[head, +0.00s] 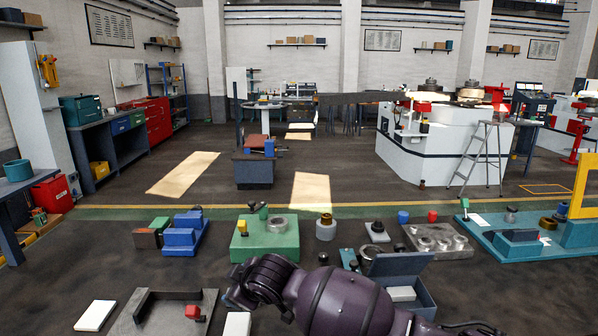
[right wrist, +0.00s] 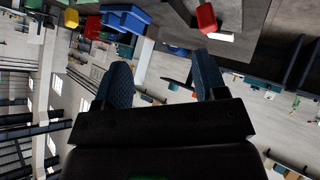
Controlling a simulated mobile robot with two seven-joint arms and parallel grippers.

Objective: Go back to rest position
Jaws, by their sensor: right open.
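My right arm comes in from the bottom of the head view, and its dark end is over the front of the bench, beside a grey plate (head: 140,322). In the right wrist view my right gripper (right wrist: 165,82) is open, with two blue-grey fingers apart and nothing between them. My left gripper is in neither view. The grey plate carries a dark bar (head: 168,295) and a red piece (head: 195,312). The red piece also shows in the right wrist view (right wrist: 206,18), past the fingertips.
White blocks (head: 95,315) (head: 237,325) lie near the plate. A blue fixture (head: 184,236), green fixture (head: 265,246), open blue-grey box (head: 400,265) and grey ring plate (head: 437,242) stand around. A white machine (head: 430,155) and step ladder (head: 484,155) stand behind.

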